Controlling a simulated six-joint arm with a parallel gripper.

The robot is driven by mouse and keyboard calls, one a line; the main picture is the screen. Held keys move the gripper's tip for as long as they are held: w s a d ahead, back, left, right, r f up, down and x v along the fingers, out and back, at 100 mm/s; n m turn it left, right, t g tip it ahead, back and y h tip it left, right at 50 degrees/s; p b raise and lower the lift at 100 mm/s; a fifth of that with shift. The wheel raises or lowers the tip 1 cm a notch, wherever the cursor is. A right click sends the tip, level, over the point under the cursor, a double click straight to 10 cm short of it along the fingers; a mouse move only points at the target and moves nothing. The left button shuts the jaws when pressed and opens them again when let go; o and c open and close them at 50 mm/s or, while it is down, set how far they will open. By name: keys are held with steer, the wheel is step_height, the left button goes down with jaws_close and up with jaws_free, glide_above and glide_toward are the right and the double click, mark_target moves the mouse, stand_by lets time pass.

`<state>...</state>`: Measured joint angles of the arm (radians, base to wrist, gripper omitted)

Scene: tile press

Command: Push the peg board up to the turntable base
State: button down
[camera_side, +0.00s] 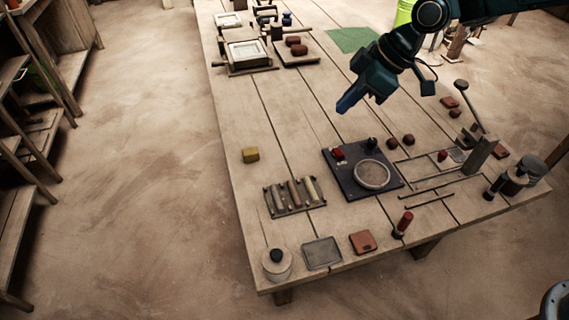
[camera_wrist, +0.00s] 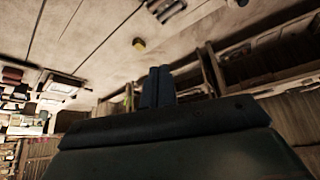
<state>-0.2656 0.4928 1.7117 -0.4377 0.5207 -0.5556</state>
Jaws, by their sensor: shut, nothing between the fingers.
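The likely peg board (camera_side: 272,208) is a small dark rack with several pale, rod-like pieces on it, left of the turntable base in the side view. The turntable base (camera_side: 354,192) is a dark square board with a round grey disc on it. A narrow strip of bare table separates the two. My gripper (camera_side: 343,108) is shut and empty, in the air above the table, behind the turntable base in the side view. Its fingers also show in the wrist view (camera_wrist: 158,86). At the top edge of the wrist view, the rack (camera_wrist: 165,8) is partly cut off.
A yellow block (camera_side: 250,155) sits behind the rack and also shows in the wrist view (camera_wrist: 139,44). A lidded pot (camera_side: 277,265), a grey tray (camera_side: 321,253) and a reddish tile (camera_side: 362,242) lie along the front edge. Bars and a lever stand at right. The table's middle is clear.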

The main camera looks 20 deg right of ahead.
steer(key=w+a+f+n+g+y, duration=0.1)
steer(key=w+a+f+n, duration=0.2)
steer(key=a+f, duration=0.6)
steer(key=n+g+y, duration=0.1)
steer(key=n+g, duration=0.1)
glide_above(283, 203)
steer(key=a, duration=0.1)
steer(key=f, duration=1.1)
steer(key=shift+w+a, duration=0.1)
steer(key=shift+a, duration=0.1)
steer(key=shift+a+f, duration=0.15)
steer(key=shift+f, duration=0.15)
steer(key=shift+x, duration=5)
steer(key=shift+d+r, duration=0.15)
steer(key=shift+d, duration=1.8)
steer(key=shift+d, duration=0.1)
steer(key=shift+d, duration=2.75)
